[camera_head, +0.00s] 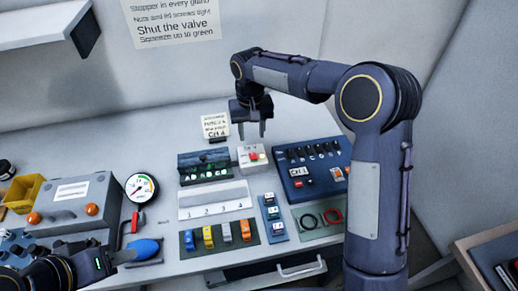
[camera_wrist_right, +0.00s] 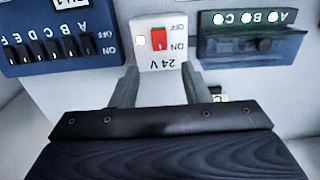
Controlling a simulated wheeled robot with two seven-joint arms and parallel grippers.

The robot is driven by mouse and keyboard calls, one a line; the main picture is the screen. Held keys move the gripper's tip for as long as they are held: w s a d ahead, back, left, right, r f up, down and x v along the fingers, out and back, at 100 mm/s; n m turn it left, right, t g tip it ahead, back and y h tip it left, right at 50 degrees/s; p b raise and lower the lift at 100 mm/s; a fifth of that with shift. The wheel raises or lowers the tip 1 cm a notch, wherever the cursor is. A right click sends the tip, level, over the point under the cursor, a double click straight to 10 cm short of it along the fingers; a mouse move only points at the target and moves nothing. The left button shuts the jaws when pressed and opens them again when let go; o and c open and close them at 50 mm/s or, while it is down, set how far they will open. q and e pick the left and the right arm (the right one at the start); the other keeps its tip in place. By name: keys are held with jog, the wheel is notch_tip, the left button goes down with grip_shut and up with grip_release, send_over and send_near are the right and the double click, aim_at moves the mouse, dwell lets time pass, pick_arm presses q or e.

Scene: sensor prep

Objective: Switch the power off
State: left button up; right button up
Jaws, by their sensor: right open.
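The power box (camera_head: 245,164) is a small white box on the table with a red rocker switch (camera_head: 253,156). In the right wrist view the box (camera_wrist_right: 172,61) appears upside down, marked 24 V, OFF and ON. Its red rocker (camera_wrist_right: 158,38) has a pale round spot beside it. I cannot tell which way the rocker is tipped. My right gripper (camera_head: 252,132) is open and empty, pointing down above and behind the box. In the wrist view its fingers (camera_wrist_right: 158,74) are apart, on either side of the box's lower part. My left gripper (camera_head: 112,258) is beside a blue bulb (camera_head: 145,249); its jaws are unclear.
A blue switch panel (camera_head: 316,184) stands right of the box and a dark unit with lamps (camera_head: 205,166) left. A note card (camera_head: 215,126) stands behind. A numbered white tray (camera_head: 214,199), colored blocks and a gauge (camera_head: 141,187) are nearer and left.

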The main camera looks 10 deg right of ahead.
aim_at(252, 154)
notch_tip(252, 154, down, 8)
jog(key=shift+r, duration=0.25)
